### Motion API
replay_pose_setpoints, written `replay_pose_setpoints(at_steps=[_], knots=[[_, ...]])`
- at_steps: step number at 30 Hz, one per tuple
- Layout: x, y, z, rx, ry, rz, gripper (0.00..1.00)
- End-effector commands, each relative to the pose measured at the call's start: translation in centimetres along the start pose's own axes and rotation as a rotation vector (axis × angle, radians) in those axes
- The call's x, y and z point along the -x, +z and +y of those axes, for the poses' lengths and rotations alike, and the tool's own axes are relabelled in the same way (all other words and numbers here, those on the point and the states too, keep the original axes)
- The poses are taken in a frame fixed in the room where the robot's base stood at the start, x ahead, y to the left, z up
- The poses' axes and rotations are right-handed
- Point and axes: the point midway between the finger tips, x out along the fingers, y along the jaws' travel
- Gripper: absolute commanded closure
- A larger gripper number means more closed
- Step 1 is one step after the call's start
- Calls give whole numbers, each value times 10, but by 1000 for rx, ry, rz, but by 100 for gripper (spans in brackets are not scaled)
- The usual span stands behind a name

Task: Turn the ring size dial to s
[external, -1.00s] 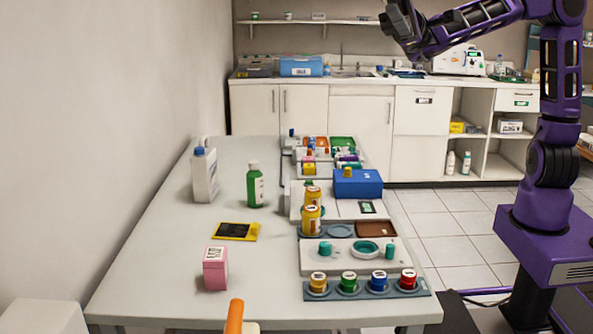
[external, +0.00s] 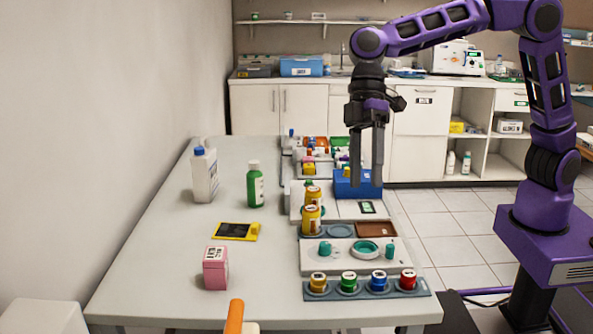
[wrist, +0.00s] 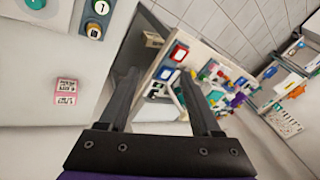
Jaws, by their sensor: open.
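My gripper (external: 366,182) is open and empty, pointing down well above the table's right side, beyond the panel in the picture. In the wrist view the open fingers (wrist: 158,76) have nothing between them, and part of a teal knob (wrist: 36,3) shows at the top left edge.
A rack (external: 365,293) of several colored-lid jars stands in front of the panel. A pink box (external: 215,268) stands left; much of the left tabletop is clear.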

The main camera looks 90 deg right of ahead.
Motion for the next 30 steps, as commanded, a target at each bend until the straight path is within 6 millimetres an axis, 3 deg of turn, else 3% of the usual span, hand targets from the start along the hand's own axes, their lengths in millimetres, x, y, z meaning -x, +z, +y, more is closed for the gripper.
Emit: replay_pose_setpoints(at_steps=[1, 6, 12, 20, 30], knots=[[-3, 5, 29, 36, 58, -46, 35], [-3, 19, 108, 196, 225, -199, 35], [8, 27, 166, 313, 333, -294, 35], [0, 32, 185, 346, 359, -319, 35], [-62, 49, 212, 342, 357, -320, 35]])
